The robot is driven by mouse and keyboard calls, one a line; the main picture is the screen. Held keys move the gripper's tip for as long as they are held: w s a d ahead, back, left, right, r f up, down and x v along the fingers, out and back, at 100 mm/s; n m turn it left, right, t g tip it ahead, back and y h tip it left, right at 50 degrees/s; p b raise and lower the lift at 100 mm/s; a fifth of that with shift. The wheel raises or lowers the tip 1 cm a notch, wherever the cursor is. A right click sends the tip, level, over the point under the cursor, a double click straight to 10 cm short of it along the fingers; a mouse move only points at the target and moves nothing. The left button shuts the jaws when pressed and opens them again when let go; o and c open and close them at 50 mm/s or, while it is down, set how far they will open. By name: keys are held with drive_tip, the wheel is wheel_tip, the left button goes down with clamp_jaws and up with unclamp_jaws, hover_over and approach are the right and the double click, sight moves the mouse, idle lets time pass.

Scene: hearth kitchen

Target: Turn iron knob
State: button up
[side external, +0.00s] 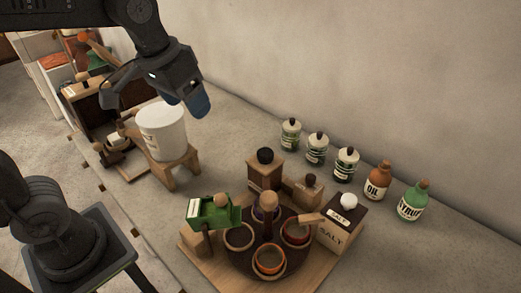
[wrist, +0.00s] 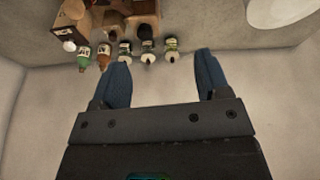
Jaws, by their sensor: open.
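A black round knob (side external: 265,155), which may be the iron knob, sits on top of an upright wooden box (side external: 264,176) behind the dark round turntable (side external: 270,262). Smaller dark knobs show on the wooden block beside it, so I cannot be sure which is iron. My gripper (side external: 197,104) hangs high, up and left of these things, just right of the white bucket (side external: 162,130). In the wrist view my gripper (wrist: 163,62) has its blue fingers wide apart with nothing between them.
A salt box (side external: 341,225) with a white knob stands right of the turntable. Several jars (side external: 316,150), an oil bottle (side external: 377,181) and a green syrup bottle (side external: 413,200) line the wall. A green scoop-like piece (side external: 210,212) stands at left.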

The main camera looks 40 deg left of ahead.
drive_tip(key=w+d+f+g, duration=0.1)
drive_tip(key=w+d+g, duration=0.15)
drive_tip(key=w, duration=0.65)
drive_tip(key=n+g, duration=0.1)
approach(265, 152)
wheel_tip(265, 152, down, 9)
drive_tip(key=shift+w+f, duration=0.1)
drive_tip(key=shift+c, duration=0.2)
drive_tip(key=c, duration=0.9)
